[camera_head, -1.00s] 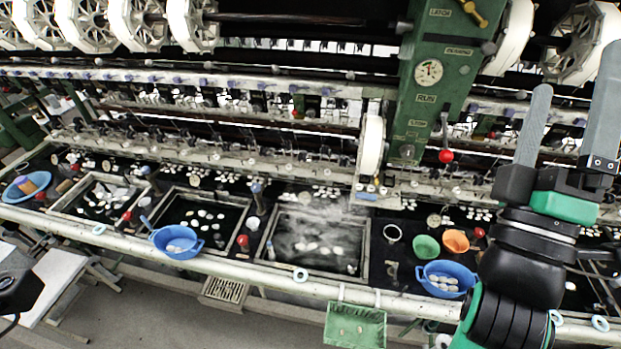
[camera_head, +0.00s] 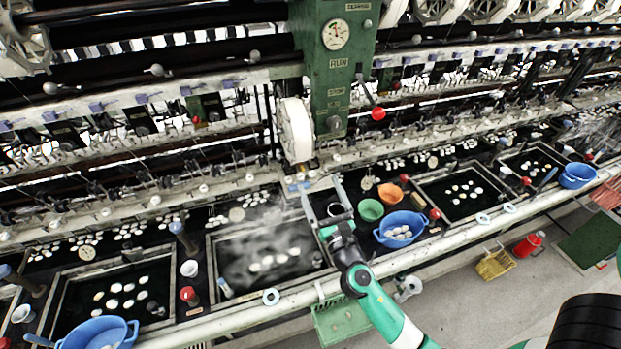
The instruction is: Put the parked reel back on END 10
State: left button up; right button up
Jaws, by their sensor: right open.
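The parked reel (camera_head: 296,130) is a white wheel seen nearly edge-on. It stands upright at the left side of the green control post (camera_head: 333,80), above a small blue piece (camera_head: 298,186). My right gripper (camera_head: 321,186) is open and empty, its two grey fingers pointing up and away over the basin bench, below and slightly right of the reel in the picture. No contact with the reel shows. Other white reels (camera_head: 440,8) sit along the top right, and part of one (camera_head: 25,45) shows at top left. No END 10 label is readable. My left gripper is not in view.
A steaming basin (camera_head: 212,262) lies left of my right gripper. A red-knobbed lever (camera_head: 378,113) juts from the post. A pale rail (camera_head: 450,243) runs along the bench front.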

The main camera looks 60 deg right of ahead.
aim_at(307, 158)
jog(key=x, duration=1.2)
jog(key=shift+w, duration=0.1)
jog(key=shift+c, duration=0.2)
jog(key=c, duration=1.3)
